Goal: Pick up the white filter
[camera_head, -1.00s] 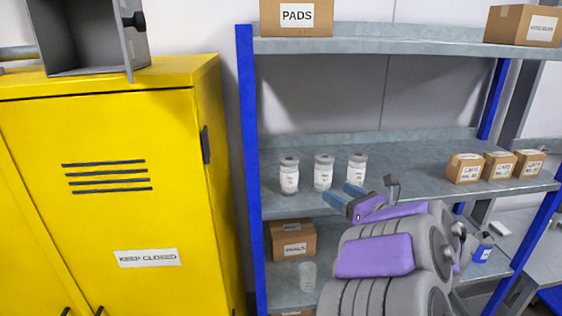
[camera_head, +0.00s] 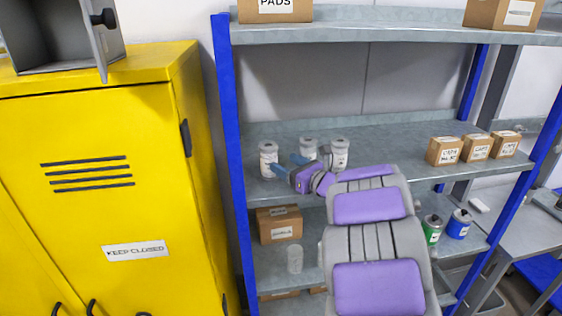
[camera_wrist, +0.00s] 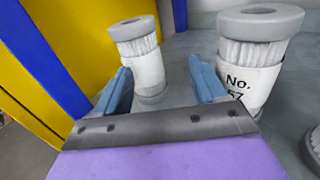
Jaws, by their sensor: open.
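Three white filters with grey caps and paper labels stand upright on the middle shelf: a left one (camera_head: 268,160), a middle one (camera_head: 308,148) and a right one (camera_head: 340,155). My gripper (camera_head: 284,164) is open and empty at shelf height, its blue fingers pointing toward the left filter. In the wrist view one filter (camera_wrist: 143,70) stands ahead, in the gap between the fingers (camera_wrist: 163,88). A second filter (camera_wrist: 252,62), labelled "No. 57", stands just right of the right finger. A third filter (camera_wrist: 315,148) is cut off at the right edge.
The shelf's blue post (camera_head: 228,130) and a yellow cabinet (camera_head: 100,190) are close on the left. Several small cardboard boxes (camera_head: 476,148) stand at the shelf's right, with bare shelf between. A box (camera_head: 279,224) and a white container (camera_head: 295,259) are on the shelf below.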

